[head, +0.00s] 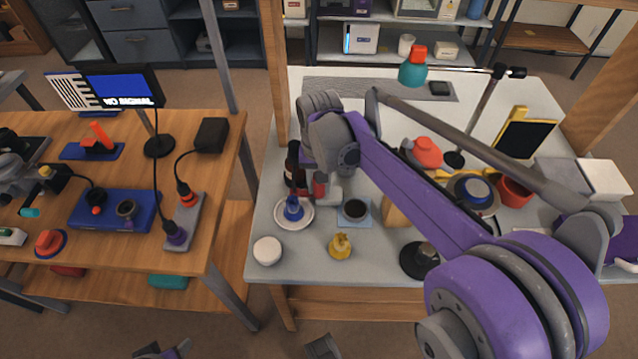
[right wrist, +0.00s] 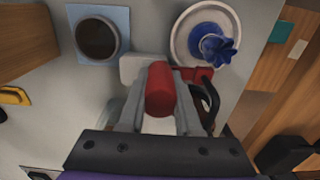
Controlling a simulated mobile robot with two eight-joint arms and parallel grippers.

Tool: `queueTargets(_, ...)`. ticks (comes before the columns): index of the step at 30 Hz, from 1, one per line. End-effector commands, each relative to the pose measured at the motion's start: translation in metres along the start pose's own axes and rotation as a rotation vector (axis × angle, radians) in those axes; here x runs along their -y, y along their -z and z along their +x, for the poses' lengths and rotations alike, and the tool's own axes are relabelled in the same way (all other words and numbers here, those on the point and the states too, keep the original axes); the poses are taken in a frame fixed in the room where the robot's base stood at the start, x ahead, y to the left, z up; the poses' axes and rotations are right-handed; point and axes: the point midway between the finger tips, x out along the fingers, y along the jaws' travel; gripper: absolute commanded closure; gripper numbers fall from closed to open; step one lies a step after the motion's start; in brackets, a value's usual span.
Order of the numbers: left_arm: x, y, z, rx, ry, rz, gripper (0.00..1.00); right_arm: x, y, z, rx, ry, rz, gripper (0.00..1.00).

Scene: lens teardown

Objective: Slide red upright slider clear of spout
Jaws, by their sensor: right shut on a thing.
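My right gripper (head: 322,190) reaches down over the grey table beside a dark bottle (head: 292,162). In the right wrist view its two fingers (right wrist: 160,95) are shut on a red upright slider (right wrist: 160,88), a rounded red cylinder between them. The red slider (head: 320,184) also shows in the head view, partly covered by the gripper. A dark curved handle (right wrist: 209,95) and another red part sit just right of the fingers in the wrist view. I cannot make out the spout; the gripper hides what is beneath.
A white saucer (head: 279,220) with a blue piece (head: 293,207) and a dark cup (head: 354,210) on a blue mat stand close to the gripper. A yellow piece (head: 340,246) and a white round jar (head: 267,250) stand nearer the front edge.

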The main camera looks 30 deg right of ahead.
Motion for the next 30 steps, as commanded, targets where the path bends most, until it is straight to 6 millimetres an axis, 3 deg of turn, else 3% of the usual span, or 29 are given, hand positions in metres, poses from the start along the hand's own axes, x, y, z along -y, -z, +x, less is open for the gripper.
queueTargets(9, 0.0, 0.003, -0.007, -0.003, 0.0, 0.0, 0.39, -0.035, 0.0, -0.001, -0.001, 0.0, 0.004, 1.0)
queueTargets(17, 0.0, 0.003, -0.006, -0.002, 0.0, 0.0, 0.39, -0.035, 0.0, -0.001, 0.0, 0.001, 0.0, 1.0)
queueTargets(18, 0.0, 0.003, -0.006, -0.002, 0.0, 0.0, 0.39, -0.035, 0.0, -0.001, 0.0, 0.001, 0.0, 0.6)
queueTargets(22, 0.0, 0.003, -0.006, -0.002, 0.0, 0.0, 0.39, -0.035, 0.0, 0.0, 0.0, 0.0, 0.0, 0.38)
queueTargets(30, 0.0, 0.003, -0.006, -0.002, 0.0, 0.0, 0.39, -0.035, 0.0, -0.001, 0.0, 0.0, 0.0, 0.38)
